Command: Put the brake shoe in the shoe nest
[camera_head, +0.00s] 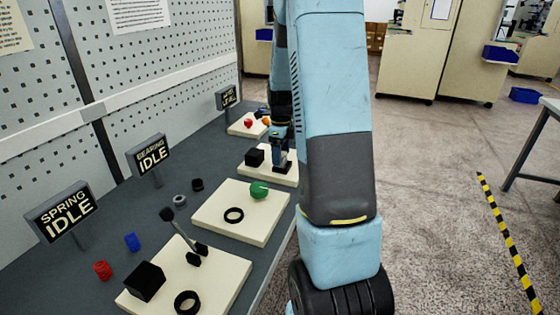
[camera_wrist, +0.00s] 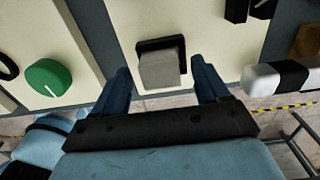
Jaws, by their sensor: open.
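A grey block, which looks like the brake shoe (camera_wrist: 160,70), sits between my fingers in the wrist view. A black square holder, which looks like the shoe nest (camera_wrist: 147,46), shows around its far side on a cream board. The near side of the holder is hidden by the block, so I cannot tell how deep the block sits. My gripper (camera_wrist: 160,68) is open, with one finger to each side of the block and visible gaps between. In the head view my gripper (camera_head: 280,136) is low over the board, beside a black cube (camera_head: 254,157).
The nearer board (camera_head: 220,221) carries a green knob (camera_head: 259,189) and a black ring (camera_head: 234,215). The nearest board holds a black cube (camera_head: 145,281) and a lever (camera_head: 182,232). A white and black piece (camera_wrist: 262,80) is at right in the wrist view.

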